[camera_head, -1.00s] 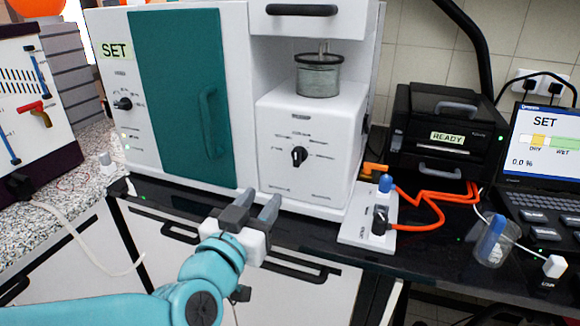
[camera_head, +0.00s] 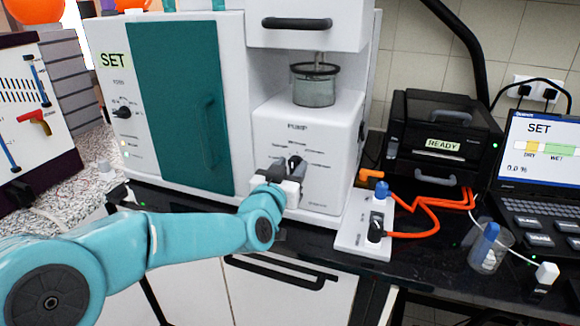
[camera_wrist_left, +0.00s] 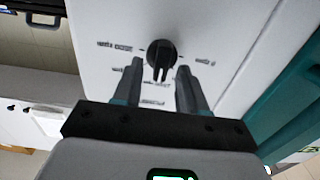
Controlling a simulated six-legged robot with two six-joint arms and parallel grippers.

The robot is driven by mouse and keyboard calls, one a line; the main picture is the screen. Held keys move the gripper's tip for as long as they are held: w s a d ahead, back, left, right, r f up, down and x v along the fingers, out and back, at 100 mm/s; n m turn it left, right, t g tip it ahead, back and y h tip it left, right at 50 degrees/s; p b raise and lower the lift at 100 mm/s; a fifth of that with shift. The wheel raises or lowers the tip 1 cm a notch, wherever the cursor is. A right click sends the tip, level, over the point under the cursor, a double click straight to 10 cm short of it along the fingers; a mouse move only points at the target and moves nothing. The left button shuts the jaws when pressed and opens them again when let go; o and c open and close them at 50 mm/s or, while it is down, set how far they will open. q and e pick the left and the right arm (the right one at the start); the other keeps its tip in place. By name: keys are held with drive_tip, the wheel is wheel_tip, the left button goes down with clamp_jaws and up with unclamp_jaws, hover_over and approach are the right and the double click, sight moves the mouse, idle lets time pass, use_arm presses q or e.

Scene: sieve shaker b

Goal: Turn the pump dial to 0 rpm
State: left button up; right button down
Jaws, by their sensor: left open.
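The pump dial (camera_wrist_left: 160,52) is a round black knob with a pointer bar on the white front panel of the pump unit (camera_head: 328,140), below the word PUMP. In the left wrist view its bar points towards my gripper, and printed labels surround it, too blurred to read. My left gripper (camera_wrist_left: 160,70) is open, with one finger on each side of the lower part of the dial. I cannot tell whether the fingers touch it. In the head view my left gripper (camera_head: 285,167) covers much of the dial. My right gripper is not in view.
A glass vessel (camera_head: 314,88) stands on the pump unit. A teal door (camera_head: 180,100) and another knob (camera_head: 123,112) are to the left. A white switch plate (camera_head: 352,232) with orange cable lies to the right, near a glass beaker (camera_head: 490,262) and a laptop (camera_head: 545,140).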

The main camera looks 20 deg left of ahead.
use_arm(q)
clamp_jaws()
drive_tip(key=shift+f+n+b, duration=0.1)
drive_tip(key=shift+n+b, duration=0.4)
drive_tip(key=shift+b, duration=0.3)
drive_tip(key=shift+a+f+n+b, duration=0.2)
drive_tip(key=shift+n+b, duration=1.9)
drive_tip(key=shift+n, duration=0.7)
drive_tip(key=shift+a+f+n+b, duration=0.1)
drive_tip(key=shift+a+n+b, duration=0.05)
drive_tip(key=shift+n+b, duration=2.35)
drive_tip(key=shift+a+f+n+b, duration=0.1)
drive_tip(key=shift+a+n+b, duration=0.1)
drive_tip(key=shift+n+b, duration=2.25)
drive_tip(key=shift+n+p, duration=0.6)
drive_tip(key=shift+n, duration=0.25)
